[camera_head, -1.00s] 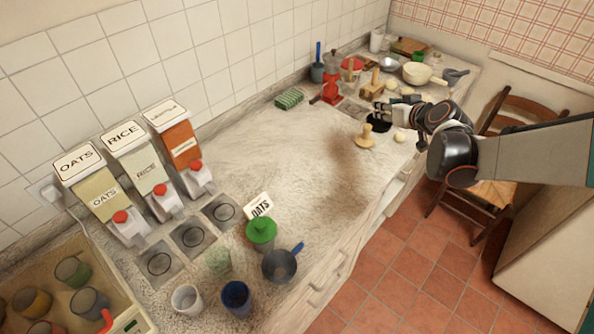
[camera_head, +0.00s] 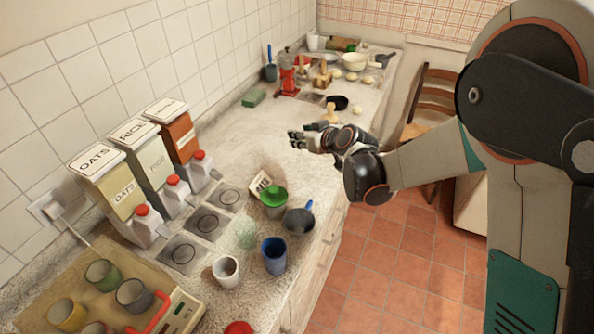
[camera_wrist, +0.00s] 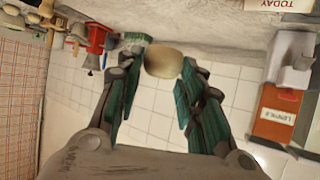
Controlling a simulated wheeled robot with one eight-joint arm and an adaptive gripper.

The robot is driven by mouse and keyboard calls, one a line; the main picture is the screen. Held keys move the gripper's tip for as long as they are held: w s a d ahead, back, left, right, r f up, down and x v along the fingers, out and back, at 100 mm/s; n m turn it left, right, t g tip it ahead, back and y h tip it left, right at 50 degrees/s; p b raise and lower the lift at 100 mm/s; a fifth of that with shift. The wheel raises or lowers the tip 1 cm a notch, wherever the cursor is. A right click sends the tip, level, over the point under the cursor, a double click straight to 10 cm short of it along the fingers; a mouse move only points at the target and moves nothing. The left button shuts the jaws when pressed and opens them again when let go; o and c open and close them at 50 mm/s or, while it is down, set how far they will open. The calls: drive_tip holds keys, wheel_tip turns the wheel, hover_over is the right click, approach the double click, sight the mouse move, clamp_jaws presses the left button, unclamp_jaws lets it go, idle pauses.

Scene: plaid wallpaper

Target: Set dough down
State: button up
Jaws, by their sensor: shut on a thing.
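My gripper (camera_head: 303,139) is over the open middle stretch of the stone counter (camera_head: 262,135), reaching in from the right. In the wrist view, a pale round piece of dough (camera_wrist: 164,63) sits between the fingertips, and my gripper (camera_wrist: 160,72) is shut on it. The held dough cannot be made out in the head view. Other pale dough pieces lie on the far counter, one (camera_head: 357,110) beside the black pan (camera_head: 338,102) and several (camera_head: 351,76) farther back near a cream bowl.
A wooden tool (camera_head: 331,115) stands just behind my gripper. Oats, rice and a third dispenser line the left wall. The counter left of my gripper is clear.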

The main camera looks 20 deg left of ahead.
sight(302, 178)
wheel_tip(302, 178, down, 14)
drive_tip(key=b, duration=0.2)
drive_tip(key=shift+b, duration=0.4)
drive_tip(key=shift+f, duration=0.1)
drive_tip(key=o, duration=1)
drive_tip(key=shift+r, duration=0.2)
drive_tip(key=p+v, duration=0.1)
drive_tip(key=v, duration=1.1)
drive_tip(key=shift+d+f+p, duration=0.1)
drive_tip(key=shift+p, duration=0.3)
